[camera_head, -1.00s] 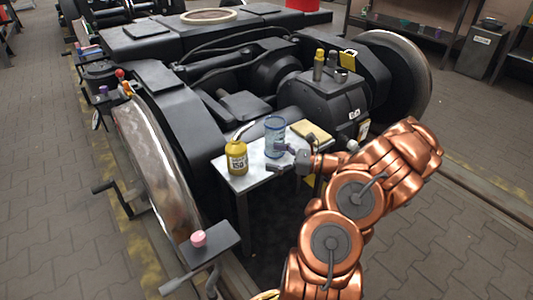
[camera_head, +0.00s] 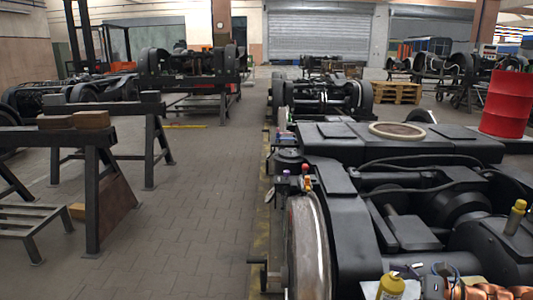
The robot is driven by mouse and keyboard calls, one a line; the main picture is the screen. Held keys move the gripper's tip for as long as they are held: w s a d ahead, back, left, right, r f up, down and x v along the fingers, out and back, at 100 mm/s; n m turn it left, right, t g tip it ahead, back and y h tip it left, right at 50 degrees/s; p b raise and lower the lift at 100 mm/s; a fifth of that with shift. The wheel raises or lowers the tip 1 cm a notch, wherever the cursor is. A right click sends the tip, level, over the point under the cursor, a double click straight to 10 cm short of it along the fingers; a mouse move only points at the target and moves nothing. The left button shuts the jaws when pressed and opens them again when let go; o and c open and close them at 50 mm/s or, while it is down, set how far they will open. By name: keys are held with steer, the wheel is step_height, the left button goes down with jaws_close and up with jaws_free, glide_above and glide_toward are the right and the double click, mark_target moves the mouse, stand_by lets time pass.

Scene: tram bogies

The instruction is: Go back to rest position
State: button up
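My copper arm shows only at the bottom right corner of the head view. My gripper (camera_head: 437,285) is a small dark shape at its end, cut by the bottom edge, so I cannot see whether its fingers are open or shut. A yellow bottle (camera_head: 390,287) stands just left of it on the small light table. Part of a blue cup (camera_head: 446,270) shows beside the gripper. I cannot tell whether they touch.
A black bogie with a large steel wheel (camera_head: 308,245) fills the right side. A red drum (camera_head: 507,103) stands behind it. Trestles (camera_head: 92,185) with wooden blocks stand at left. The paved aisle (camera_head: 195,210) between is clear. More bogies stand farther back.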

steer(key=s+a+r+n+g+h+p, duration=0.2)
steer(key=s+a+r+n+g+p, duration=0.4)
steer(key=a+r, duration=0.4)
steer(key=s+a+r+n+g+h+p, duration=0.2)
steer(key=s+a+r+n+g+p, duration=0.3)
steer(key=s+a+r+n+p, duration=0.45)
steer(key=s+d+r+n+h+p, duration=0.2)
steer(key=s+r+n+h+p, duration=0.4)
steer(key=s+r+h+p, duration=0.3)
steer(key=s+r+p, duration=0.4)
steer(key=r+p, duration=0.1)
steer(key=shift+s+d+r+n+h, duration=0.3)
steer(key=shift+s+d+r+n, duration=0.05)
steer(key=shift+d, duration=0.05)
